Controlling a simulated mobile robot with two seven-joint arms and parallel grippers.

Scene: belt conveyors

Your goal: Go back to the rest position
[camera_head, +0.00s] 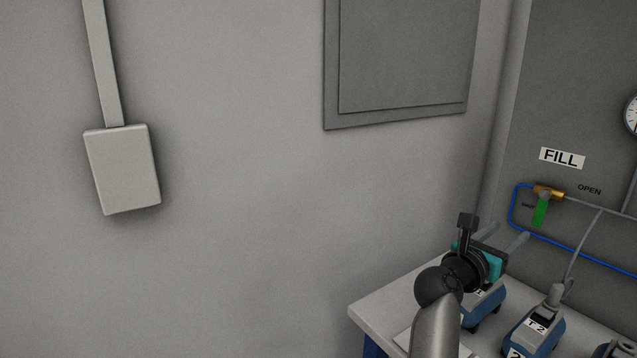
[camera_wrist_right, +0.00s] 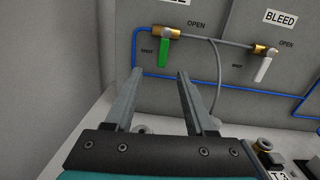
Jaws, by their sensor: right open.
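My right gripper (camera_head: 511,231) is at the lower right of the head view, above a light table and facing the dark panel. In the right wrist view its two grey fingers (camera_wrist_right: 160,73) stand apart, with nothing between them. The green-handled fill valve (camera_wrist_right: 164,45) is on the panel beyond the fingertips; it also shows in the head view (camera_head: 541,205), its handle hanging down. The fingers look apart from the valve. My left gripper is not in view.
The light table (camera_head: 385,305) holds blue devices, one marked T2 (camera_head: 535,328). Blue tubing (camera_head: 585,254) runs along the panel. A bleed valve (camera_wrist_right: 264,62) with a white handle is to the right. A grey wall box (camera_head: 122,170) hangs at left; space before that wall looks clear.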

